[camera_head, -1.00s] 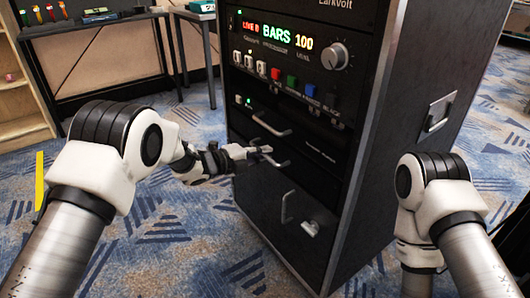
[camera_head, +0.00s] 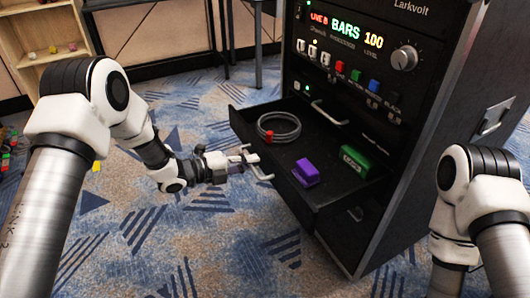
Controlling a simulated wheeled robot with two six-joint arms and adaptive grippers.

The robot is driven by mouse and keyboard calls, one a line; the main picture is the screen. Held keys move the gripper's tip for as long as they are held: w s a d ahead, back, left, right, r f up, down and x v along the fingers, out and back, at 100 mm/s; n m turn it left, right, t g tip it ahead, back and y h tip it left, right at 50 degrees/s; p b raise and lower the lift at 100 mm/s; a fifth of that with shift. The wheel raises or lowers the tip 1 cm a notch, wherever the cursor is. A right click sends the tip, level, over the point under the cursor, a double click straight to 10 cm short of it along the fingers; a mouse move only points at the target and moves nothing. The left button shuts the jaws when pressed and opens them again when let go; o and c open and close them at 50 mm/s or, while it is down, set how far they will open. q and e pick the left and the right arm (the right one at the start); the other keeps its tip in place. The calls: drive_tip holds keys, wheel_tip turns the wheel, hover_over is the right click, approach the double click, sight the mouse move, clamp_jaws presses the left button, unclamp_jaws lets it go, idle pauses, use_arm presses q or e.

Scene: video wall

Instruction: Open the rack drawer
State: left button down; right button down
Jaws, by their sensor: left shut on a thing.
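The black rack (camera_head: 446,95) stands at the right of centre. Its drawer (camera_head: 325,192) is pulled out toward me and its inside shows. In the drawer lie a coiled grey cable (camera_head: 294,134) with a red piece, a purple block (camera_head: 306,172) and a green block (camera_head: 355,160). My left gripper (camera_head: 250,158) is shut on the drawer handle (camera_head: 260,172) at the drawer's front. My right arm comes in at the lower right, in front of the rack's side; its gripper is not in view.
Above the drawer are a lit display (camera_head: 346,32), a knob (camera_head: 404,58), coloured buttons and another handle (camera_head: 329,113). A wooden shelf (camera_head: 45,50) and a dark table stand at the back left. Patterned carpet (camera_head: 200,240) is clear around the drawer.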

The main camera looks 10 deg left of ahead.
use_arm(q)
drive_tip(key=shift+f+v, duration=0.15)
drive_tip(key=shift+v, duration=0.65)
drive_tip(key=shift+f+v, duration=0.2)
drive_tip(key=shift+v, duration=0.55)
drive_tip(key=shift+a, duration=0.1)
drive_tip(key=c, duration=1.2)
unclamp_jaws()
drive_tip(key=v, duration=1.2)
